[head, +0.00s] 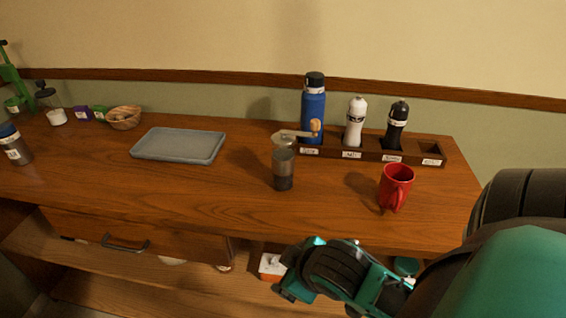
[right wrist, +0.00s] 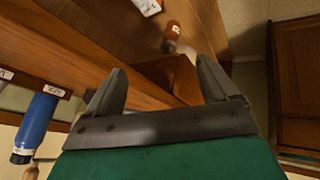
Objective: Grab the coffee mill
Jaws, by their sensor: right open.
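The coffee mill (head: 284,172) stands upright on the wooden counter, left of the red mug. It has a grey body with a darker base, and a crank with a wooden knob on top. My right arm comes in from the lower right in the head view, with its end low in front of the counter, apart from the mill. My right gripper (right wrist: 160,78) shows open and empty in the right wrist view. The mill's body is not clearly seen there. My left gripper is not in view.
A red mug (head: 396,187) stands right of the mill. Behind it, a wooden rack (head: 372,155) is near a blue bottle (head: 313,110), a white shaker (head: 355,122) and a black shaker (head: 396,125). A grey tray (head: 179,145) lies left. Counter between tray and mill is clear.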

